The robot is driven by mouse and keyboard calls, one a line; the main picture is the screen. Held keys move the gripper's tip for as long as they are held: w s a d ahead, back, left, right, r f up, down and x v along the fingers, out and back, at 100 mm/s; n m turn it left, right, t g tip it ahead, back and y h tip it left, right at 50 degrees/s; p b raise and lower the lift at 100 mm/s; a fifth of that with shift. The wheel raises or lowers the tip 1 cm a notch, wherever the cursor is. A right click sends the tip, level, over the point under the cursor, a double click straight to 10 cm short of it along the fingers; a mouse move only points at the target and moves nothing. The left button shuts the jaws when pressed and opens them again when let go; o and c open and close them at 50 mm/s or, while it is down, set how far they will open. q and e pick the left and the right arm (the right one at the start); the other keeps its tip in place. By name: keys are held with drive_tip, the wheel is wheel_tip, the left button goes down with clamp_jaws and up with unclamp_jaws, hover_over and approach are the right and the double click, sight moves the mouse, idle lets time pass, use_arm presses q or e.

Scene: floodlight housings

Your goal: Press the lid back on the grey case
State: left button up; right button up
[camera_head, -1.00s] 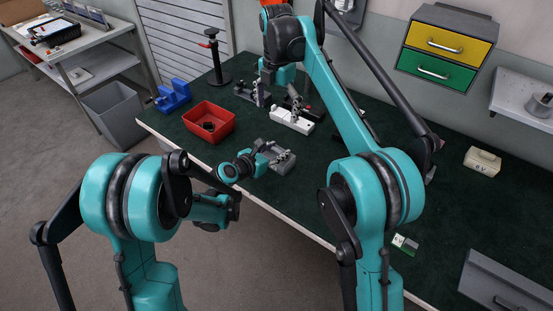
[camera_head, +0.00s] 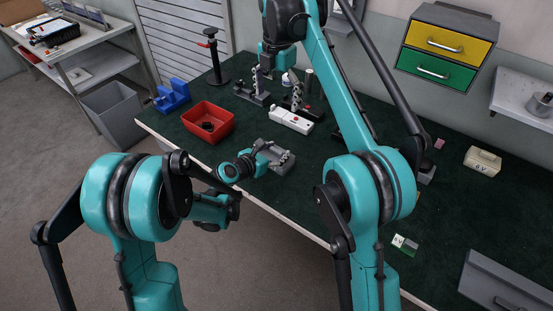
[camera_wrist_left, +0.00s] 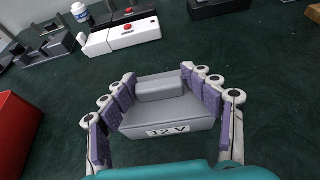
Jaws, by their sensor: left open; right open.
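A grey case (camera_head: 284,163) with a "12 V" label lies on the green bench near its front edge. In the left wrist view the case (camera_wrist_left: 165,108) shows a raised grey block at its far side; I cannot tell whether that is its lid. My left gripper (camera_head: 272,153) is open, its fingers on both sides of the case; whether they touch it is unclear. The left fingers also show in the left wrist view (camera_wrist_left: 158,75). My right gripper (camera_head: 277,86) is open and empty above the back of the bench, behind a white case with a red button (camera_head: 291,121).
A red bin (camera_head: 208,112) and a blue holder (camera_head: 172,96) stand at the left. A dark grey fixture (camera_head: 248,95) and a black stand (camera_head: 216,65) are behind. The bench between has free room.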

use_arm(q)
drive_tip(key=shift+s+a+f, duration=0.1)
drive_tip(key=shift+s+f, duration=0.05)
drive_tip(key=v, duration=1.1)
drive_tip(key=shift+s+a+r, duration=0.15)
drive_tip(key=shift+s+r, duration=0.05)
drive_tip(key=shift+r, duration=0.25)
